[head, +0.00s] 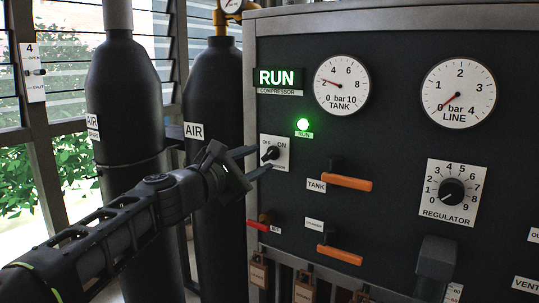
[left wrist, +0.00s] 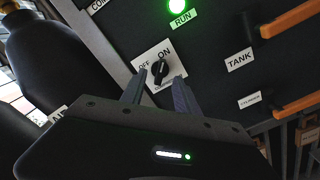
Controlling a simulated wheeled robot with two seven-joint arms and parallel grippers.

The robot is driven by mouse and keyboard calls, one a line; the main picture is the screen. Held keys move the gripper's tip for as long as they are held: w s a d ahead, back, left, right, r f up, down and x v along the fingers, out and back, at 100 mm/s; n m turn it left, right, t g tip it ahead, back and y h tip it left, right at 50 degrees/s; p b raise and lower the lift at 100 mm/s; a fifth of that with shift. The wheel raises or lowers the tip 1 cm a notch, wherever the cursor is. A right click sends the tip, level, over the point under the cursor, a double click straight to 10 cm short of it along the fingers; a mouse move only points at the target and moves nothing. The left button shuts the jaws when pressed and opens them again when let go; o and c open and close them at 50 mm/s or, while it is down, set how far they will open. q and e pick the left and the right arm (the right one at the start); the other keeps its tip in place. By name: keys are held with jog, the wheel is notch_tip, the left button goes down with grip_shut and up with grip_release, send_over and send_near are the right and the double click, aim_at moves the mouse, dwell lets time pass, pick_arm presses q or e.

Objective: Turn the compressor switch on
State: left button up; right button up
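The compressor switch (head: 271,153) is a black rotary knob on a white plate marked OFF and ON. Its pointer is turned up and right, toward ON, in the head view. The knob also shows in the left wrist view (left wrist: 159,70). A green RUN lamp (head: 303,124) glows above right of it, and the RUN sign (head: 280,78) is lit. My left gripper (head: 257,160) is just in front of the plate. Its two fingers (left wrist: 157,85) are apart with nothing between them; the knob lies just beyond the tips.
The tank gauge (head: 341,85) reads about 2 bar; the line gauge (head: 459,93) is near 0. Orange-handled valves (head: 347,183) and the regulator knob (head: 451,191) are to the right. A red-handled valve (head: 260,226) sits below. Black air cylinders (head: 124,105) stand at left.

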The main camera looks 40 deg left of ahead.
pick_arm(q)
jog(key=shift+s, duration=1.5)
jog(key=s+p, duration=0.2)
jog(key=s, duration=0.5)
jog(key=shift+s, duration=0.4)
jog(key=shift+d, duration=0.1)
